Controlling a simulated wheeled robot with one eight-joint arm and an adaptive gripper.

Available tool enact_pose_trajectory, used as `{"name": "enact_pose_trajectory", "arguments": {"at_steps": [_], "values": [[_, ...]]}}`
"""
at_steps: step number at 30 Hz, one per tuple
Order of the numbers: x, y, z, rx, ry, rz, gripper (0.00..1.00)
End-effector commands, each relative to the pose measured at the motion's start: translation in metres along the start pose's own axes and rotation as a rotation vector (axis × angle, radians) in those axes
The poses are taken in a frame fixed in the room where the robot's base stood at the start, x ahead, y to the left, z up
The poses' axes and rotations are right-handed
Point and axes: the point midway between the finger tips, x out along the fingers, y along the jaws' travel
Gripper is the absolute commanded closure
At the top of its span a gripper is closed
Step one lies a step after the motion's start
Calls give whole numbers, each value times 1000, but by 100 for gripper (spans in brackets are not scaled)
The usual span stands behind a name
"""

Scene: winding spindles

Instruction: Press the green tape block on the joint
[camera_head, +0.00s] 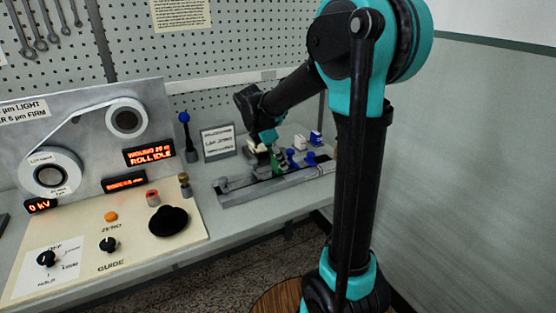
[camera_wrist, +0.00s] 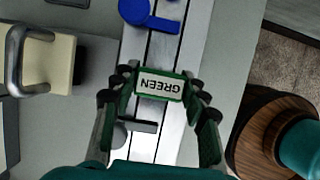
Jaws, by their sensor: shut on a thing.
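The green tape block (camera_wrist: 160,84), with a white label reading GREEN, sits between the fingers of my gripper (camera_wrist: 160,92) in the wrist view. The gripper is shut on it. The block is over the grey metal rail (camera_wrist: 196,45), which has dark lines along it; I cannot tell whether it touches the rail. The joint under the block is hidden. In the head view my gripper (camera_head: 268,158) is low over the rail (camera_head: 240,192), and the block there is mostly hidden by the arm and fingers.
A blue clamp (camera_wrist: 148,14) lies on the rail beyond the block. A cream block with a metal handle (camera_wrist: 58,65) stands left of the rail. In the head view, white blocks with blue parts (camera_head: 300,142) stand behind the rail. The control panel (camera_head: 130,240) is at left.

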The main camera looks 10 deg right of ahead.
Motion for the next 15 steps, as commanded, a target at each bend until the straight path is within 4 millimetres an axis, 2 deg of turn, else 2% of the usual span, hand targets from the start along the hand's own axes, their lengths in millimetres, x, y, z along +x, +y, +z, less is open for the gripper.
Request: {"name": "enact_pose_trajectory", "arguments": {"at_steps": [15], "values": [[4, 0, -2, 0, 0, 0, 86]]}}
